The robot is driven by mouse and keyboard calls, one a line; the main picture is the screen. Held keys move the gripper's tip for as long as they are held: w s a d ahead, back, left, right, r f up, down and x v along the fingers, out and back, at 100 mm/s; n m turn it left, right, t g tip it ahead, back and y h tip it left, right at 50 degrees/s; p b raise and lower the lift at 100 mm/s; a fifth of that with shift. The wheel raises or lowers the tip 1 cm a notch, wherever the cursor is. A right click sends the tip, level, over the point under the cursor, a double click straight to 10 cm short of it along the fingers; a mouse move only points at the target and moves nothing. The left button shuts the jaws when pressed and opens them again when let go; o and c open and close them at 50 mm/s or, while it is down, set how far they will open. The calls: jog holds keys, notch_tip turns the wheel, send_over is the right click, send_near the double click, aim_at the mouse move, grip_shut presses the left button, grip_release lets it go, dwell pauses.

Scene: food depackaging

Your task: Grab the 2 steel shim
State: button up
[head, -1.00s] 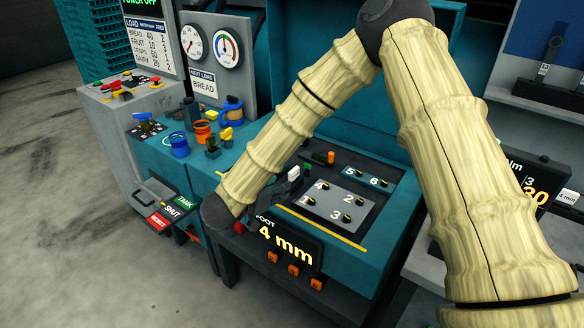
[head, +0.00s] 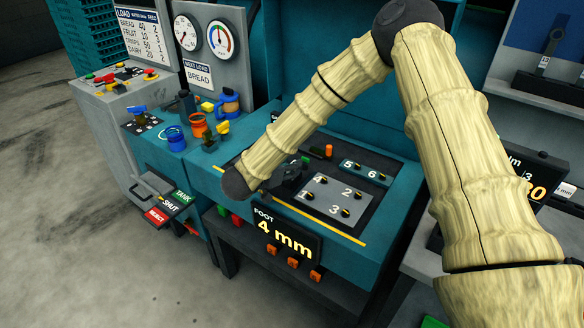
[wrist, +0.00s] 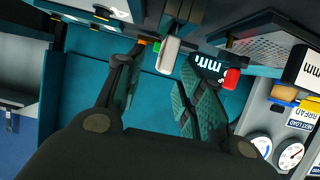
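My gripper (wrist: 160,92) is open in the wrist view, with one finger on the left and its green-padded finger on the right. A pale block-like piece (wrist: 168,56) shows between and beyond the fingertips. I cannot tell whether it is a shim, and I see no contact with it. In the head view my gripper (head: 290,178) is small, dark and partly hidden, low over the machine top beside the numbered plate (head: 325,186). No piece in view is clearly the 2 steel shim.
The "FOOT 4 mm" display (head: 284,236) hangs on the machine's front edge, above orange buttons (head: 293,264). An orange cylinder (head: 329,151) stands behind the numbered plate. Blue and orange cups (head: 198,125) are to the left. A small white tag (head: 566,189) is far right.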

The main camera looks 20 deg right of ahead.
jog(key=x, duration=0.3)
jog(key=shift+a+f, duration=0.15)
jog(key=shift+a, duration=0.05)
grip_shut()
